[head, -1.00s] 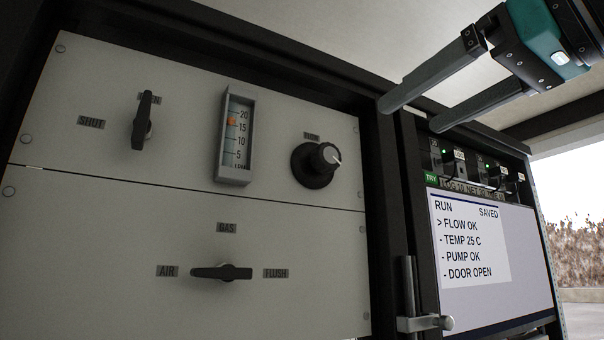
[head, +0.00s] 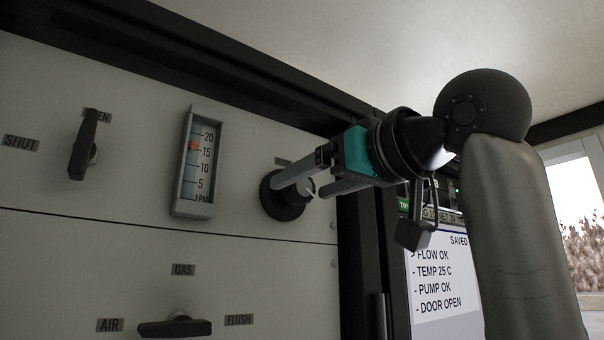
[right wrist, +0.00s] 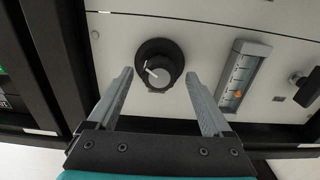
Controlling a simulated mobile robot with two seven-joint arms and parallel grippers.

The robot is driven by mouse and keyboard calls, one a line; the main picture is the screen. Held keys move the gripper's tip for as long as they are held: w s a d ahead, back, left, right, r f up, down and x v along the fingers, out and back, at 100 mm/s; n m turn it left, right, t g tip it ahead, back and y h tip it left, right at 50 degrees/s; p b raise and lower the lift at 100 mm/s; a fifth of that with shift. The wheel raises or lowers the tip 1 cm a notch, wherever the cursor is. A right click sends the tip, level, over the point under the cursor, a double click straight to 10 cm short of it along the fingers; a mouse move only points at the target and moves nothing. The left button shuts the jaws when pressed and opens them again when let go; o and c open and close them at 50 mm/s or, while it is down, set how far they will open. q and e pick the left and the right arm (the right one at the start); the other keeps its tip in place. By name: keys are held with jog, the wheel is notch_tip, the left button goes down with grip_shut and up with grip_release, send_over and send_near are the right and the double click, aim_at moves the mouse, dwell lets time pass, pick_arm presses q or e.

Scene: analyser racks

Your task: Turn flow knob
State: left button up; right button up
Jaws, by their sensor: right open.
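The flow knob (head: 287,195) is a round black knob with a white pointer line on the grey upper panel. My right gripper (head: 298,186) is in front of it in the head view, with the fingers partly covering the knob and its label. In the right wrist view the knob (right wrist: 158,64) lies ahead between the two spread fingers of the open gripper (right wrist: 162,84), with a gap on both sides. I see no finger touching it. The flow gauge (head: 195,162) left of the knob has an orange float a little above the 15 mark. My left gripper is out of view.
A black shut/open handle (head: 84,146) stands upright at the left. A gas selector handle (head: 174,327) lies level between AIR and FLUSH on the lower panel. A display (head: 436,270) right of the dark frame post reads FLOW OK and DOOR OPEN.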

jog(key=shift+x, duration=1.1)
grip_shut()
